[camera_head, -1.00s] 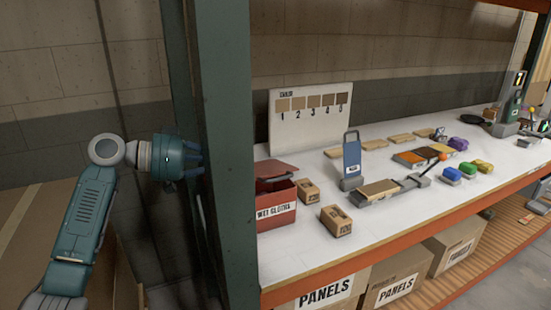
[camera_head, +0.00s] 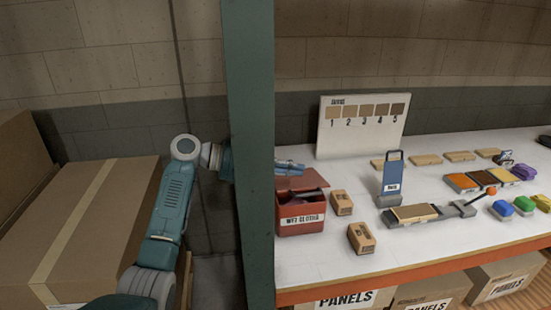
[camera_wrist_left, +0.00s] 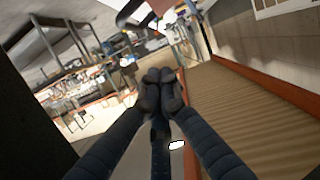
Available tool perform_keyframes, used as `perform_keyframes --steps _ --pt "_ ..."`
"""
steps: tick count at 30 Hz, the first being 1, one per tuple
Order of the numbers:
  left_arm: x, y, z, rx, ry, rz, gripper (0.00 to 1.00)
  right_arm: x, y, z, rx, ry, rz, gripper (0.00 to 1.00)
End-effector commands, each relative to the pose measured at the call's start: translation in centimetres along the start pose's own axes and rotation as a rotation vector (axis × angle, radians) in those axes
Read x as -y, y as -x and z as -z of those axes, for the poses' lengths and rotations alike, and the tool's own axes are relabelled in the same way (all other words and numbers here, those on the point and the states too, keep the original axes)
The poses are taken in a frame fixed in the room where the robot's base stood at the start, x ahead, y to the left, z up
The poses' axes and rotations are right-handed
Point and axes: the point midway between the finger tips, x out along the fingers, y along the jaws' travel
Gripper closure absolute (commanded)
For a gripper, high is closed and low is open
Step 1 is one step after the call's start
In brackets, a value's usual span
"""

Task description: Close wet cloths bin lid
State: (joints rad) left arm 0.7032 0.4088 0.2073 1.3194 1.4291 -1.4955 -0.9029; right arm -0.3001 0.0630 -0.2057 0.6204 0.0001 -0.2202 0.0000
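The red wet cloths bin (camera_head: 301,229) stands at the left end of the white shelf, with its white label facing me. Its red lid (camera_head: 295,183) is raised at the back, and a dark opening shows in front of it. My left gripper (camera_head: 298,167) reaches from behind the green post, its fingers just above the lid's upper edge. I cannot tell whether they touch it. In the left wrist view the fingertips (camera_wrist_left: 160,90) are drawn together with nothing visible between them. My right gripper is in neither view.
The green post (camera_head: 250,150) stands in front of part of my left arm. Two small cardboard boxes (camera_head: 361,238) are right of the bin. A blue upright holder (camera_head: 392,178) and a numbered panel board (camera_head: 360,125) stand farther right and behind. A large carton (camera_head: 75,225) is at left.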

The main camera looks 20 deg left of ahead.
Motion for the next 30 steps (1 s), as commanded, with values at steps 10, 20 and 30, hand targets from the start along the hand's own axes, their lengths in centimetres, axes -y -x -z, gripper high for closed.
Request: perform_keyframes --steps 10,20,30 --pt "0.0 -2.6 -3.1 0.001 0.003 0.001 1.0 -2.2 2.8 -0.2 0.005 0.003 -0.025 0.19" --pt "0.0 -2.8 -4.0 0.0 0.0 0.001 1.0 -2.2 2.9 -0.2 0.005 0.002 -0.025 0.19" --pt "0.3 -3.0 -5.0 0.001 -0.028 0.009 1.0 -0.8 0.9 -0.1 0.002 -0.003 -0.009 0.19"
